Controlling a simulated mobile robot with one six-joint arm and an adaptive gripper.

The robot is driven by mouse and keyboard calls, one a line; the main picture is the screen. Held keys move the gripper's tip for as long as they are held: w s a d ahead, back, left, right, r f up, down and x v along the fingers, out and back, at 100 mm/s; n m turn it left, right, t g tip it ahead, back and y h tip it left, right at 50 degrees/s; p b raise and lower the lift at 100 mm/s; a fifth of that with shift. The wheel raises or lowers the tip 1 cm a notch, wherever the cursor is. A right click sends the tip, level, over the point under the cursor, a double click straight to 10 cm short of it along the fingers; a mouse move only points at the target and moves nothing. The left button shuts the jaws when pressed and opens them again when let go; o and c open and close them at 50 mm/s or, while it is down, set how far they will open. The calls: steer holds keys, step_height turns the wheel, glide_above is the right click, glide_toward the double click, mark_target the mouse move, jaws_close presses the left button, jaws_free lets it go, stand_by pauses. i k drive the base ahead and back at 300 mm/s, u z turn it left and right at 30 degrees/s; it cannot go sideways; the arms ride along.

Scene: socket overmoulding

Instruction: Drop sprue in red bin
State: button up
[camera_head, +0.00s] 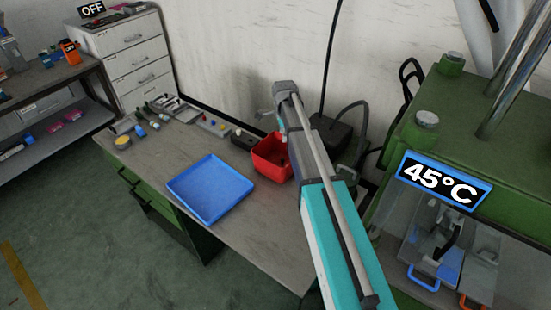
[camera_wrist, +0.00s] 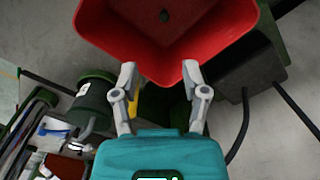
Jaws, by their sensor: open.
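The red bin (camera_head: 264,167) stands on the workbench near the wall, partly hidden by my arm in the head view. In the wrist view the red bin (camera_wrist: 100,22) fills the top. In the head view my gripper (camera_head: 266,117) is small, above and beside the bin.
A blue tray (camera_head: 211,188) lies on the workbench (camera_head: 250,222), left of the bin, and looks empty. A black box with cables (camera_head: 327,135) stands right of the bin. A green press (camera_head: 480,120) marked 45°C stands at right.

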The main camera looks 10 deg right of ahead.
mark_target(282, 166)
steer(key=k, duration=0.95)
